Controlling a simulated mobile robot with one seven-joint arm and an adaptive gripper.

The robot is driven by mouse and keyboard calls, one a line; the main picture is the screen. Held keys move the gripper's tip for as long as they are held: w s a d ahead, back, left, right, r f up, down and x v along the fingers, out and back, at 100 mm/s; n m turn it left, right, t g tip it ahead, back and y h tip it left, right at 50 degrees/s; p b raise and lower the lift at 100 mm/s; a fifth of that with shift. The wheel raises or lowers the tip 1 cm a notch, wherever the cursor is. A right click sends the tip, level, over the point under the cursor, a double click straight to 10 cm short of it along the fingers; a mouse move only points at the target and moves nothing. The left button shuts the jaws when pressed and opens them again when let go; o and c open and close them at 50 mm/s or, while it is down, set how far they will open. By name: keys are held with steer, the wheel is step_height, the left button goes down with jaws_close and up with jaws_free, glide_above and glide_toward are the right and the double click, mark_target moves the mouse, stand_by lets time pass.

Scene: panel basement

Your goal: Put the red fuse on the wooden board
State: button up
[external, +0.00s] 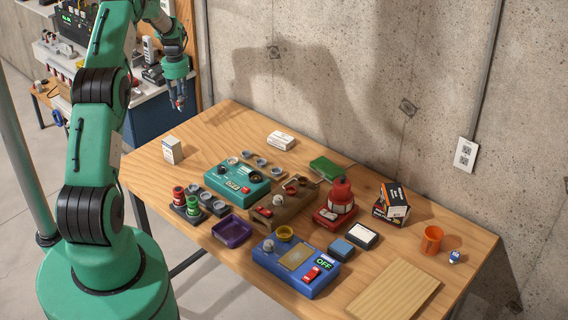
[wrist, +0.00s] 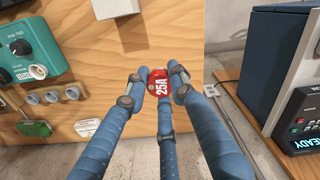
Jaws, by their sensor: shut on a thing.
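My gripper (external: 178,103) is at the upper left in the external view, above the floor beyond the table's far left edge. Its blue-grey fingers are shut on a red fuse marked 25A (wrist: 160,87), seen in the middle of the wrist view. In the external view only a small bit of red shows between the fingertips. The wooden board (external: 394,290) is a pale flat plank at the table's front right corner, far from my gripper. Its top is bare.
The wooden table (external: 150,178) carries a teal box (external: 238,182), a blue box with an OFF display (external: 290,268), a purple tray (external: 232,231), a red device (external: 340,197) and an orange cup (external: 432,240). A workbench (external: 155,85) with equipment stands behind my gripper.

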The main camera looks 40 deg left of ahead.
steer(key=w+d+m, duration=0.2)
steer(key=w+d, duration=0.1)
steer(key=d, duration=1)
steer(key=w+d+m, duration=0.2)
steer(key=w+d, duration=0.1)
steer(key=d, duration=1.1)
steer(key=w+d+m, duration=0.2)
steer(key=w+d, duration=0.1)
steer(key=d, duration=1)
steer(key=s+d+m, duration=0.2)
steer(key=s+d, duration=0.1)
steer(key=d, duration=1)
steer(key=s+d+m, duration=0.2)
steer(key=s+d, duration=0.1)
steer(key=d, duration=1)
steer(key=s+d+m, duration=0.6)
steer(key=s+d, duration=2)
steer(key=d, duration=0.2)
step_height(320, 180, down, 8)
steer(key=shift+w+a, duration=0.15)
steer(key=shift+w+r, duration=0.1)
